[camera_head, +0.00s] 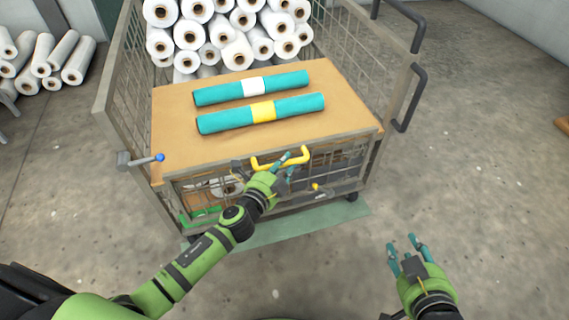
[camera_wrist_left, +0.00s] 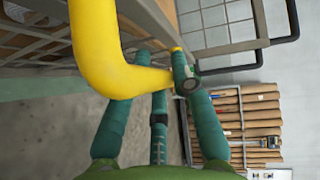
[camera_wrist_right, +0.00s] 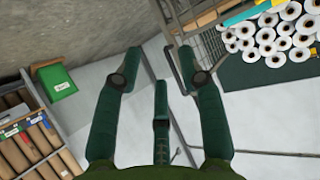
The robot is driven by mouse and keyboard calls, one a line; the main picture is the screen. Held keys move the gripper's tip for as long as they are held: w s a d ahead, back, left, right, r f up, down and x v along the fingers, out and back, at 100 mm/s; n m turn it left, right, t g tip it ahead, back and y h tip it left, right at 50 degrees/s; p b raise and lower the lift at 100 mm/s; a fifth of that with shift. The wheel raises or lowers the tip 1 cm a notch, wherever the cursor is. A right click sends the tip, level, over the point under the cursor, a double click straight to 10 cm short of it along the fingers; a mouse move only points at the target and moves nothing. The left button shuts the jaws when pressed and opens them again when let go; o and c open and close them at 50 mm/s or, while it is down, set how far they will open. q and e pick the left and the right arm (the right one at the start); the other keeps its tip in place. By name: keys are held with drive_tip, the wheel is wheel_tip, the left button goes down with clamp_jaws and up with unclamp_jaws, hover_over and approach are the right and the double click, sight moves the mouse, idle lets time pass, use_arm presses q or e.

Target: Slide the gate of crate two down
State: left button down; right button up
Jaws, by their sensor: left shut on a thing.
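A wire-mesh crate (camera_head: 108,110) stands ahead in the head view. Its mesh gate (camera_head: 345,165) at the front is low, with its top near the brown board (camera_head: 345,110). The yellow handle (camera_head: 262,166) is on the gate's upper edge. My left gripper (camera_head: 285,165) is shut on this handle; the yellow bar (camera_wrist_left: 100,50) runs close across its fingers in the left wrist view. The fingers hide part of the handle. My right gripper (camera_head: 408,248) is open and empty, right of the crate and apart from it; its spread fingers also show in the right wrist view (camera_wrist_right: 160,72).
Two teal rolls, one with a white band (camera_head: 253,86) and one with a yellow band (camera_head: 262,111), lie on the board. Several white rolls (camera_head: 237,54) are stacked behind. A blue-knobbed lever (camera_head: 158,157) sticks out at the crate's left front corner. Floor on the right is clear.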

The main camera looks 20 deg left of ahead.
use_arm(q)
drive_tip(key=shift+f, duration=0.35)
use_arm(e)
drive_tip(key=shift+w+a+r+t+y, duration=0.15)
drive_tip(key=shift+w+a+r+t, duration=0.15)
drive_tip(key=shift+r, duration=0.25)
drive_tip(key=shift+w+a+r+t+y, duration=0.15)
drive_tip(key=shift+w+r+t+y, duration=0.15)
drive_tip(key=shift+r, duration=0.3)
drive_tip(key=shift+w+a+r+t+y, duration=0.1)
drive_tip(key=shift+w+a+r+t, duration=0.15)
drive_tip(key=shift+r+t, duration=0.25)
use_arm(q)
drive_tip(key=c, duration=1.3)
unclamp_jaws()
drive_tip(key=v, duration=1.2)
drive_tip(key=shift+d, duration=0.1)
